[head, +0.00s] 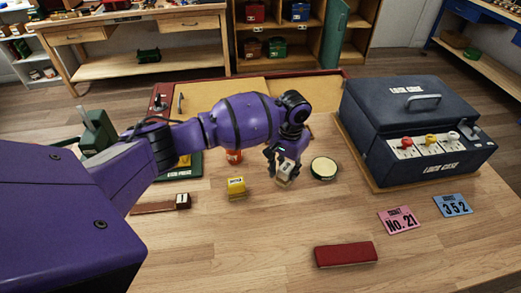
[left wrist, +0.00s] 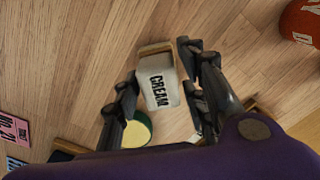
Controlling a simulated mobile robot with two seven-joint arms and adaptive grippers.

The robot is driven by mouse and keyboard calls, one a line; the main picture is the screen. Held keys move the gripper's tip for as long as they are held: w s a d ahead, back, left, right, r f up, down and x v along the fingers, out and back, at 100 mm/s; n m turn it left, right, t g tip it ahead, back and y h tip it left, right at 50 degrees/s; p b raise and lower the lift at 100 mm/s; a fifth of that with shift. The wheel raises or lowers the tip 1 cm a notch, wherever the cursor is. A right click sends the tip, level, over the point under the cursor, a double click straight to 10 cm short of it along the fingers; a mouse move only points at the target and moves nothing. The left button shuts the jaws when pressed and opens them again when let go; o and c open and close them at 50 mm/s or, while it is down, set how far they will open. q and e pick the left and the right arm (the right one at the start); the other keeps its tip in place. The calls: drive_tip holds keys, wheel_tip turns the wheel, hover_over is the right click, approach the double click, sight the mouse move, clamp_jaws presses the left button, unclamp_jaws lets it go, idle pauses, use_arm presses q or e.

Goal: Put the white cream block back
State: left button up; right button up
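The white cream block (head: 284,173), lettered CREAM, is at the middle of the wooden table. In the left wrist view the cream block (left wrist: 158,85) shows its lettered face and a tan strip at one end. My left gripper (head: 285,163) reaches down over it, with a finger on either side. In the left wrist view the left gripper's fingers (left wrist: 157,78) look spread, with a gap between the block and the left-hand finger. Whether the other finger touches it I cannot tell. My right gripper is not in view.
A yellow block (head: 236,188) stands left of the cream block; a round green-rimmed disc (head: 323,168) lies right. A dark blue case (head: 415,130) stands at right. Pink (head: 399,220) and blue (head: 453,205) tickets and a red bar (head: 345,254) lie in front. An orange-red container (head: 234,156) stands behind.

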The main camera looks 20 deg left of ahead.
sight(287, 167)
use_arm(q)
drive_tip(key=shift+o, duration=0.2)
wheel_tip(287, 167, up, 13)
drive_tip(key=shift+p, duration=0.45)
drive_tip(key=shift+d+f, duration=0.1)
drive_tip(key=shift+f, duration=0.05)
drive_tip(key=shift+f, duration=0.1)
idle(1.0)
